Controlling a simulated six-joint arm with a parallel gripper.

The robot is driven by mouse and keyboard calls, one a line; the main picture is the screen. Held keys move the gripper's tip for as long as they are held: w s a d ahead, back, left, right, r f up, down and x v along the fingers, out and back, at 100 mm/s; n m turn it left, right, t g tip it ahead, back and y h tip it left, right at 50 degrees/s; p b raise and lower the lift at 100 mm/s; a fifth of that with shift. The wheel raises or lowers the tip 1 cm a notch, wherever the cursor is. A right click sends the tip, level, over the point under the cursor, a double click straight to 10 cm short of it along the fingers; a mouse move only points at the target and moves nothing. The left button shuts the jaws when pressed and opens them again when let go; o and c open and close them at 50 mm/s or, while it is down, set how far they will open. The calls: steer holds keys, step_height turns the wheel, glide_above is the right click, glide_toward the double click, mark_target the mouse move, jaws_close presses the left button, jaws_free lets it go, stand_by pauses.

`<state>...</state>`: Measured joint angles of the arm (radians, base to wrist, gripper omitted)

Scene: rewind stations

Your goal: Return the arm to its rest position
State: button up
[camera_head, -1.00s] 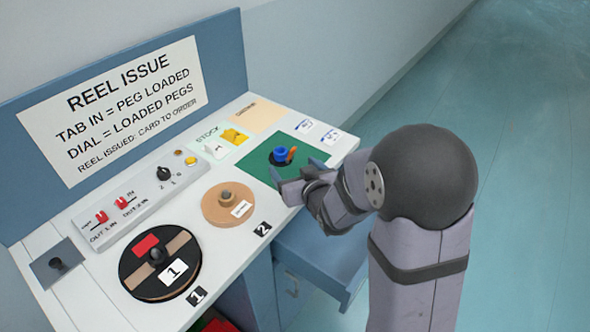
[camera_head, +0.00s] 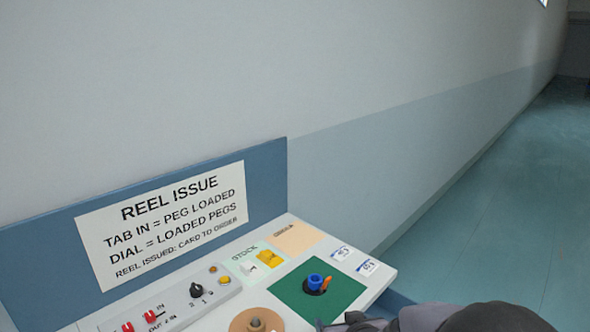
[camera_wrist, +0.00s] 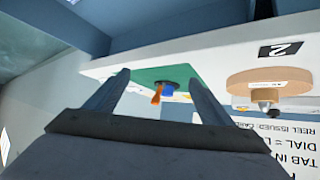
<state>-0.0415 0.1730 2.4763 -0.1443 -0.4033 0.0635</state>
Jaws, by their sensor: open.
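My gripper (camera_wrist: 158,78) is open and empty in the wrist view, its two fingers spread apart. Between them, beyond the fingertips, a blue cup-like piece (camera_wrist: 169,86) with an orange tab (camera_wrist: 157,94) stands on the green mat (camera_wrist: 140,77). In the head view the blue piece (camera_head: 315,282) and orange tab (camera_head: 326,285) are on the green mat (camera_head: 345,286). My arm shows only at the bottom edge there, with most of it cut off.
A tan reel (camera_head: 250,322) is partly cut off left of the mat; it also shows in the wrist view (camera_wrist: 265,82). A black dial (camera_head: 196,290) and red tabs (camera_head: 127,327) are on the panel. Open floor (camera_head: 500,220) is to the right.

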steer(key=s+d+r+g+p, duration=0.1)
steer(key=s+g, duration=0.4)
steer(key=s, duration=0.6)
steer(key=s+d+r+m+g+h+p, duration=0.1)
steer(key=s+g+p, duration=0.3)
steer(key=s, duration=0.8)
steer(key=shift+s+d+r+m+g, duration=0.15)
steer(key=shift+s+d+m+g, duration=0.15)
steer(key=shift+d+g, duration=0.35)
